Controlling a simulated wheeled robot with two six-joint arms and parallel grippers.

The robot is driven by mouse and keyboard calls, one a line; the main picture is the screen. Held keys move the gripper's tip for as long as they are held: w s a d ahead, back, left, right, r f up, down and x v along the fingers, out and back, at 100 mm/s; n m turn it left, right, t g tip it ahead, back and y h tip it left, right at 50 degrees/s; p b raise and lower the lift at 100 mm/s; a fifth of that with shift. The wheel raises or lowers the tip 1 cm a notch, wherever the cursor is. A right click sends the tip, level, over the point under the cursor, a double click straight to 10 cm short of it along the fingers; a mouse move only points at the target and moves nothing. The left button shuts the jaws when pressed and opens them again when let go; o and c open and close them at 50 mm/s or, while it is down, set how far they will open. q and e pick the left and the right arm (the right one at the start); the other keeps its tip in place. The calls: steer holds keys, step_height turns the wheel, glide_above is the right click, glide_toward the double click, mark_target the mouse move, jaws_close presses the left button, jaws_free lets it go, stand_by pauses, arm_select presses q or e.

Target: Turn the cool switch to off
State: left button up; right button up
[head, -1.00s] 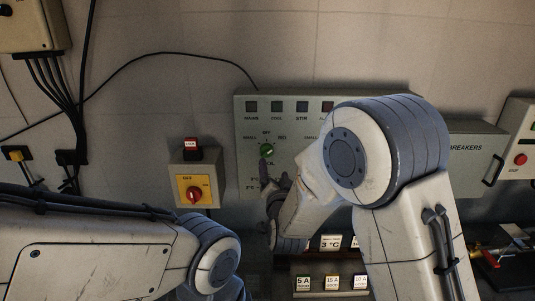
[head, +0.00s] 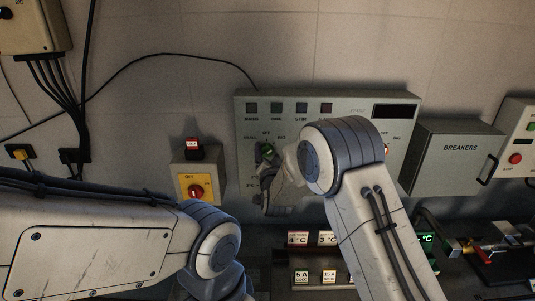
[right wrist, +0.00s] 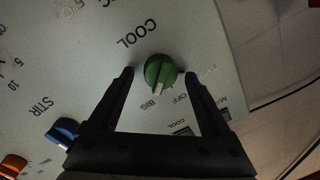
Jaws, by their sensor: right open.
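The cool switch is a green knob with a white mark, on the grey control panel (head: 345,104). My right gripper (right wrist: 159,76) is open, one finger on each side of the knob with visible gaps. How deep the fingers reach is unclear. In the head view my right gripper (head: 264,172) is dark and small at the panel. My left gripper is out of view.
A blue stir knob (right wrist: 62,131) and an orange-red knob (right wrist: 13,166) sit farther along the panel. A yellow box with a red rotary switch (head: 195,191) is left of the panel. The breakers box (head: 453,160) stands right. Small labelled signs (head: 315,276) are below.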

jaws_close()
steer(key=shift+n+b, duration=1)
steer(key=shift+n, duration=0.1)
steer(key=shift+n+b, duration=0.65)
steer(key=shift+n, duration=0.55)
steer(key=shift+a+r+n+g, duration=0.1)
steer(key=shift+n+g, duration=0.2)
steer(key=shift+n, duration=2)
steer(key=shift+h, duration=0.3)
